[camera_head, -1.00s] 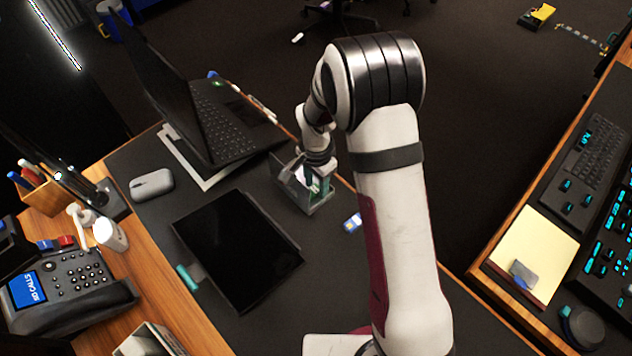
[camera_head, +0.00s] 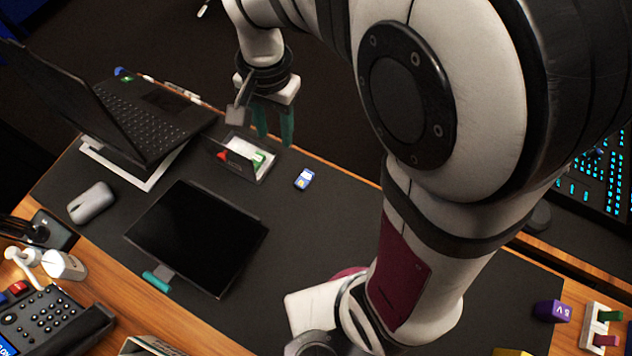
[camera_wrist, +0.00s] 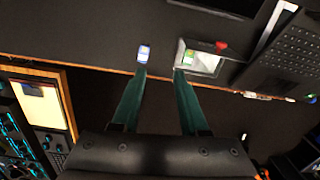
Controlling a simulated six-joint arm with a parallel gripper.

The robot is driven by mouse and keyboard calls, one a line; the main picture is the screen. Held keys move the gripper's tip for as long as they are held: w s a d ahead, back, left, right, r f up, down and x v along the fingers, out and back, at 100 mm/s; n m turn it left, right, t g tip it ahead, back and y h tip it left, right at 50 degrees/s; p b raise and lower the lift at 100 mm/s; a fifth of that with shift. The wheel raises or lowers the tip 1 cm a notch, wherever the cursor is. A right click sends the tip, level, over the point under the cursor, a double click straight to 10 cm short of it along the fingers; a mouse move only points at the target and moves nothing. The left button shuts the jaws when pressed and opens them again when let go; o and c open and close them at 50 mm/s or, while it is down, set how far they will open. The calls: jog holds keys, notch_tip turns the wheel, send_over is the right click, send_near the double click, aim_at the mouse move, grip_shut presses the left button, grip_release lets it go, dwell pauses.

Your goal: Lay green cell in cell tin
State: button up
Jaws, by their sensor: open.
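The cell tin (camera_head: 226,163) is a small, open, clear-grey box on the dark desk mat beside the laptop. It also shows in the wrist view (camera_wrist: 212,73). The green cell (camera_head: 258,159), green and white, lies inside the tin, and its green part shows in the wrist view (camera_wrist: 192,46). A red piece (camera_head: 223,155) shows at the tin's left end; I cannot tell its exact seating. My gripper (camera_head: 274,138) is raised above and just beyond the tin, its teal fingers apart and empty. In the wrist view the gripper (camera_wrist: 160,76) has nothing between its fingers.
A blue-and-white cell (camera_head: 304,179) lies on the mat right of the tin. The laptop (camera_head: 150,115) stands to the left, and a black tablet (camera_head: 197,237) lies nearer. A mouse (camera_head: 91,203) and desk phone (camera_head: 52,325) are farther left. Mat around the blue cell is bare.

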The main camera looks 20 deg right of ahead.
jog(key=s+d+r+n+y, duration=0.1)
jog(key=s+d+r+n, duration=0.1)
jog(key=s, duration=1.5)
jog(key=shift+s+d+r, duration=0.25)
jog(key=shift+s+d, duration=0.15)
jog(key=shift+d, duration=0.2)
jog(key=shift+o, duration=0.4)
jog(key=o, duration=0.8)
jog(key=w+r+m, duration=0.1)
jog(key=w+r, duration=0.2)
jog(key=w, duration=0.2)
jog(key=w+d+r+m+h, duration=0.1)
jog(key=w+r, duration=0.2)
jog(key=w, duration=0.3)
jog(key=w+r, duration=0.3)
jog(key=w, duration=0.2)
jog(key=shift+w+d+r+m, duration=0.2)
jog(key=shift+w+r+m, duration=0.2)
jog(key=shift+h, duration=0.3)
jog(key=f, duration=0.9)
jog(key=shift+w+f, duration=0.35)
